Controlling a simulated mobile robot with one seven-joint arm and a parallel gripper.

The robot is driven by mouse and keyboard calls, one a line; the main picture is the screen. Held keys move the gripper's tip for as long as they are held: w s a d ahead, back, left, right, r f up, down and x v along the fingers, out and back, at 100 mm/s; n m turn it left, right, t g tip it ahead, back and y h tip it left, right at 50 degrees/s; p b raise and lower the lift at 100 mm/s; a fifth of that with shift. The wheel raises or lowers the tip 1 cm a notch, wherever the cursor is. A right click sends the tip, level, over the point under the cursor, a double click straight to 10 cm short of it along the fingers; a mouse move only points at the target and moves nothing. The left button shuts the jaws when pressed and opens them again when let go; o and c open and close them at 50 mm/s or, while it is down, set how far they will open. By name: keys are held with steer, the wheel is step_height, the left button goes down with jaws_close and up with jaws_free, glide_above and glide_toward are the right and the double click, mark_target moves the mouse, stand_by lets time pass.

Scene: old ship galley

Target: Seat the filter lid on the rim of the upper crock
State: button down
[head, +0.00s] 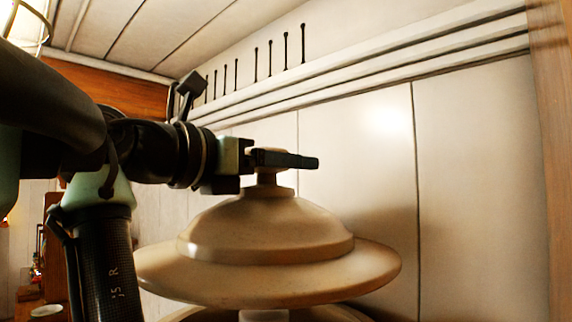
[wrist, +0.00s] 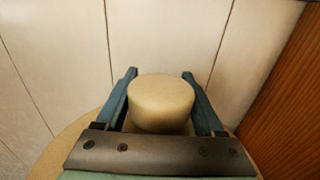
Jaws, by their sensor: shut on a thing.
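The filter lid (head: 268,235) is a tan, domed disc with a wide brim and a knob on top. My gripper (head: 300,162) reaches in from the left and is shut on the lid's knob (wrist: 161,103), which sits between the two fingers in the wrist view. The lid looks about level. Below its brim, a tan curved edge, seemingly the upper crock (head: 340,313), shows at the bottom of the head view, with a small pale piece between them. The brim hides most of this edge. I cannot tell whether lid and rim touch.
A pale panelled wall (head: 460,190) stands close behind the lid, with a moulded ledge (head: 380,68) above it. A wooden post (head: 552,160) is at the far right. A lamp (head: 25,22) hangs at the upper left. Space above the lid is clear.

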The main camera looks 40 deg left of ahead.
steer(key=shift+s+f, duration=0.3)
steer(key=shift+f, duration=0.35)
steer(key=shift+w+f, duration=0.15)
steer(key=shift+f, duration=1.3)
steer(key=shift+f+b, duration=0.9)
steer(key=shift+f, duration=0.8)
steer(key=shift+f+b, duration=0.35)
steer(key=shift+f, duration=0.75)
jaws_free()
steer(key=shift+s, duration=0.25)
steer(key=shift+w+f, duration=0.1)
steer(key=shift+f, duration=0.1)
steer(key=shift+w, duration=0.1)
